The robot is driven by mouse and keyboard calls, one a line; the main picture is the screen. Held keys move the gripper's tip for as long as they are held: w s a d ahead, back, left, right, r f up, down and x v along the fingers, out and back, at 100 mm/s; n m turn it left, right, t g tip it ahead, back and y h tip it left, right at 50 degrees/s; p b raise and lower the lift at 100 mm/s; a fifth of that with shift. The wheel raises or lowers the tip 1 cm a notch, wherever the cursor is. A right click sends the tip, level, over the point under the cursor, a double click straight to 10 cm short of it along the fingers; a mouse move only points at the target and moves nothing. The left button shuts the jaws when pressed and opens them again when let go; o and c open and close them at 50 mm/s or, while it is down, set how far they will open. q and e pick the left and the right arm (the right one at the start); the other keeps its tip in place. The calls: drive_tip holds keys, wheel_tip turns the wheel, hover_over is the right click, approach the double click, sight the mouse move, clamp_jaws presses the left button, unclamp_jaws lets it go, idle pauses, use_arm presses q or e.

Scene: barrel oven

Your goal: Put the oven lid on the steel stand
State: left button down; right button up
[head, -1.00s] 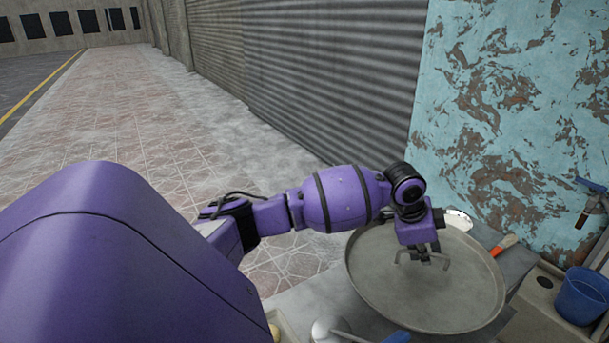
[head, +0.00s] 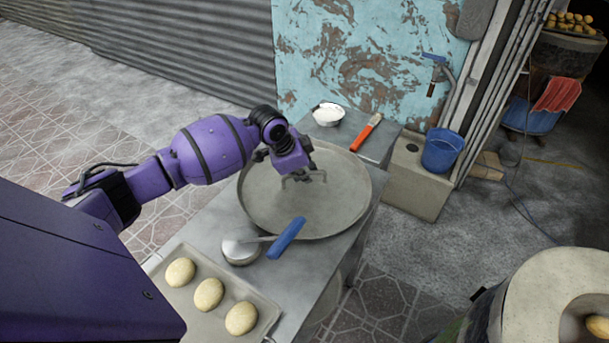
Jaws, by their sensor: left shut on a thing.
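The oven lid (head: 335,205) is a wide, round grey metal disc with a raised rim. It lies level over the far part of the steel stand (head: 205,222), partly past its left edge; I cannot tell whether it touches the top. My left gripper (head: 303,178) reaches down to the middle of the lid and is shut on it; the fingers hide the exact grip point. My right gripper is not in view.
A ladle (head: 240,251) with a blue handle and a tray (head: 178,306) of dough balls lie nearer on the stand. Beyond the lid are a white bowl (head: 328,114) and an orange-handled tool (head: 366,133). A blue bucket (head: 441,151) stands right; a barrel oven (head: 535,295) is at lower right.

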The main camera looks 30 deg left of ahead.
use_arm(q)
drive_tip(key=shift+w+f, duration=0.1)
drive_tip(key=shift+f, duration=0.05)
drive_tip(key=shift+f, duration=0.15)
drive_tip(key=c, duration=1.9)
unclamp_jaws()
drive_tip(key=shift+f, duration=0.1)
drive_tip(key=shift+o, duration=0.2)
drive_tip(key=shift+r, duration=0.4)
drive_tip(key=p+v, duration=0.1)
drive_tip(key=v, duration=1)
drive_tip(key=shift+s+r, duration=0.15)
drive_tip(key=shift+s, duration=0.15)
drive_tip(key=shift+a, duration=0.1)
